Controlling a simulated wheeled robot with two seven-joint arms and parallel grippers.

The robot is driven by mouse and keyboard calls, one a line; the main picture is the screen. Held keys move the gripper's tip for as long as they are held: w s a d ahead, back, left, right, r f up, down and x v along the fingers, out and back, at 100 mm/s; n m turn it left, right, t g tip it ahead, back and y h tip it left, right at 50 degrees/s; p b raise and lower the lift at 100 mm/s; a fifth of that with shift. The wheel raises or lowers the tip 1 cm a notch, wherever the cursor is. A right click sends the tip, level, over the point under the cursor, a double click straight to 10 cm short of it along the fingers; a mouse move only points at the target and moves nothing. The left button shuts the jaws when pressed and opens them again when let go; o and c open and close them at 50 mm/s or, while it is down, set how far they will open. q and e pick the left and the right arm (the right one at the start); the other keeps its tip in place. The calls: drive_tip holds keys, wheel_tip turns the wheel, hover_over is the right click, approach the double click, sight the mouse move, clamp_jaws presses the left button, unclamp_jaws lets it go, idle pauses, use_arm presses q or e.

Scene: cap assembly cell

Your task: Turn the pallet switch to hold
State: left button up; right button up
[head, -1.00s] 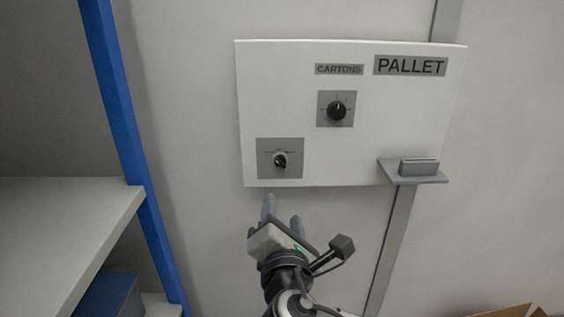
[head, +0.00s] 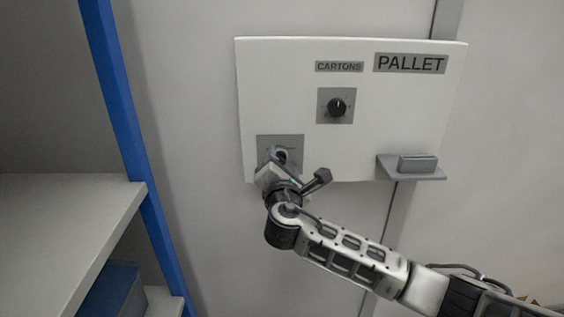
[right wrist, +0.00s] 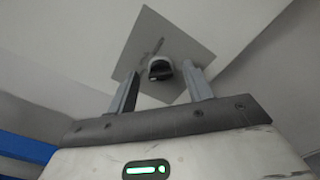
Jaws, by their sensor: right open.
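The pallet switch is a dark knob (right wrist: 160,68) on a square grey plate (head: 292,141) at the lower left of the white panel. In the head view my right gripper (head: 275,158) is in front of this plate and mostly hides the knob. In the right wrist view the two fingers of my right gripper (right wrist: 160,88) are open, with the knob showing between and just beyond the fingertips. I cannot tell whether either finger touches it. The setting that the knob points to is not readable. My left gripper is not in view.
The white panel (head: 270,80) also carries a round black dial (head: 337,107) under a CARTONS label (head: 339,66), a PALLET label (head: 410,64) and a small grey ledge (head: 412,174) at lower right. A shelf with a blue post (head: 125,120) stands at left.

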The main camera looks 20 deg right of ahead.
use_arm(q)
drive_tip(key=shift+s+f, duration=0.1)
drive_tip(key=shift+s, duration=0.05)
use_arm(e)
drive_tip(key=shift+w, duration=0.2)
drive_tip(key=c, duration=1)
